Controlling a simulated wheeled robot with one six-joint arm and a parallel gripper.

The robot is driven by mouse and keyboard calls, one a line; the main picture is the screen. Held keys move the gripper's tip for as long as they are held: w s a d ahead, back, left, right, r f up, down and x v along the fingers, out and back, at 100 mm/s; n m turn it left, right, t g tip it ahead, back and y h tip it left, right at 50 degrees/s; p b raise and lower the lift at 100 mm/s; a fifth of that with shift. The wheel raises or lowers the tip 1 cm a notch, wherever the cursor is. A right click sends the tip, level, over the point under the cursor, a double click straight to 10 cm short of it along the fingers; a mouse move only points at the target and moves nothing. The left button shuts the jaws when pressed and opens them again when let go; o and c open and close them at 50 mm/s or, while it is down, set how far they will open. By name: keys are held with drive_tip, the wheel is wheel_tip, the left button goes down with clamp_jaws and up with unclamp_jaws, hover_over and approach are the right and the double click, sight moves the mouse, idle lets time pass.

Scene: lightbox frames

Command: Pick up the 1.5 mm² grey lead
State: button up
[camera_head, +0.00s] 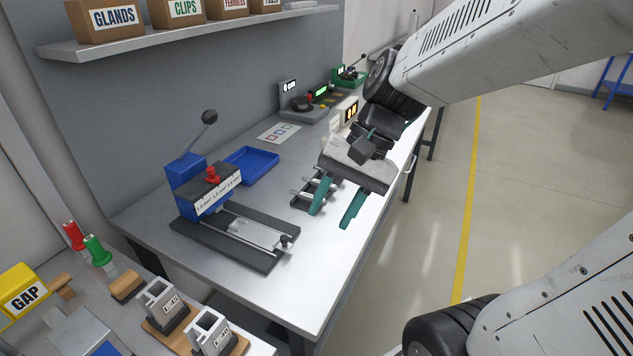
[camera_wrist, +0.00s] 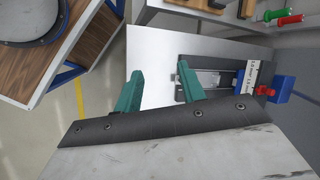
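My gripper (camera_head: 336,209) hangs above the near edge of the grey workbench (camera_head: 312,270), its two teal fingers apart with nothing seen between them. In the wrist view my gripper (camera_wrist: 158,88) also shows open, over the pale bench top (camera_wrist: 155,55). I cannot make out a grey lead in either view. A dark rack with light rods (camera_head: 317,190) lies on the bench just behind and left of the fingers, partly covered by my gripper. Whether it holds any lead is too small to tell.
A blue crimping press (camera_head: 187,180) with a lever and a dark slide base (camera_head: 225,240) stands left on the bench. A blue tray (camera_head: 252,163) lies behind it. Instruments (camera_head: 305,103) stand farther back. A lower left table holds metal blocks (camera_head: 210,333) and red and green tools.

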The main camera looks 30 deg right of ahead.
drive_tip(key=w+d+f+m+t+y, duration=0.2)
drive_tip(key=w+d+f+m+y, duration=0.15)
drive_tip(key=w+m, duration=0.4)
drive_tip(key=m+t+h, duration=0.2)
drive_tip(key=m+t, duration=0.7)
drive_tip(key=m, duration=0.5)
approach(336, 187)
drive_tip(key=shift+w+d+f, duration=0.15)
drive_tip(key=shift+w+f, duration=0.1)
drive_tip(key=shift+w, duration=0.05)
drive_tip(key=shift+w+f+m+y, duration=0.25)
drive_tip(key=x, duration=0.7)
drive_tip(key=shift+a+r, duration=0.1)
drive_tip(key=shift+a, duration=0.15)
clamp_jaws()
